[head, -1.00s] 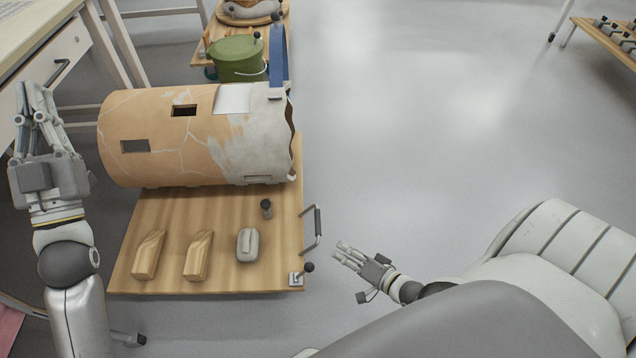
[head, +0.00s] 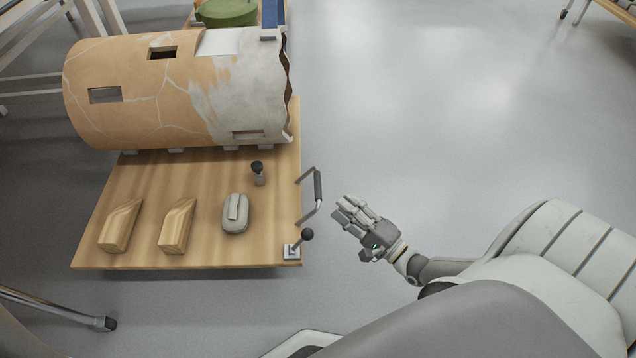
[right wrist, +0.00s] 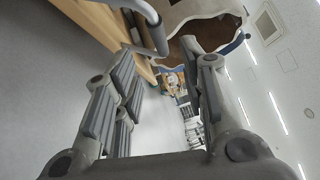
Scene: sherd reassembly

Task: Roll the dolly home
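The dolly (head: 150,185) is a flat wooden board at the left of the head view. A large tan and grey cracked cylinder (head: 160,105) lies on its side across it. A grey handle (head: 318,186) sticks out from the dolly's right edge. A black-knobbed lever (head: 307,236) stands at its near right corner. My right gripper (head: 350,208) is open and empty, just right of the handle and apart from it. In the right wrist view, the handle bar (right wrist: 152,24) shows beyond the spread fingers (right wrist: 165,65). My left gripper is out of view.
A green pot (head: 228,12) stands behind the cylinder. Table legs (head: 85,15) are at the upper left. The floor (head: 430,100) to the right is clear.

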